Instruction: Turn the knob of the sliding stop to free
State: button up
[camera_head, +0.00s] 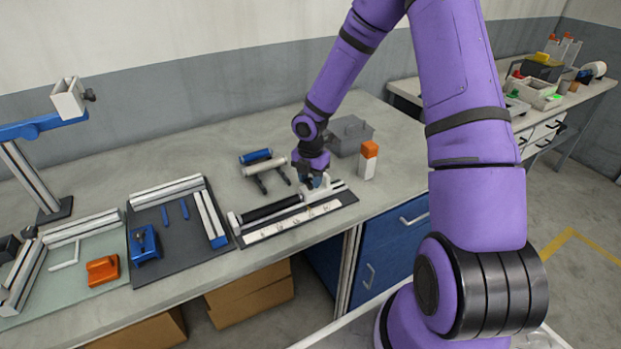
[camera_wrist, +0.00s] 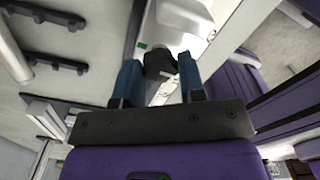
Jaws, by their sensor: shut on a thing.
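The sliding stop (camera_head: 325,192) is a white block on the dark base with a long pale scale strip (camera_head: 293,222), near the bench's front edge. My gripper (camera_head: 314,182) points down at the stop. In the wrist view the black knob (camera_wrist: 160,62) sits between the two blue fingertips, and my gripper is shut on it. The white body of the stop (camera_wrist: 185,18) shows beyond the knob. A small green mark (camera_wrist: 142,46) shows beside the knob. My fingers hide part of the knob, and I cannot tell its setting.
An orange-topped white block (camera_head: 368,160) stands close to the right of my gripper, with a grey box (camera_head: 350,134) behind it. A holder with blue and white rollers (camera_head: 263,165) lies to the left. A dark tray (camera_head: 176,240) with a blue clamp is farther left.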

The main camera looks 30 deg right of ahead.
aim_at(310, 181)
jog(key=shift+n, duration=0.4)
jog(key=o, duration=0.9)
notch_tip(310, 181, up, 11)
jog(key=shift+f, duration=0.1)
dwell(0.5)
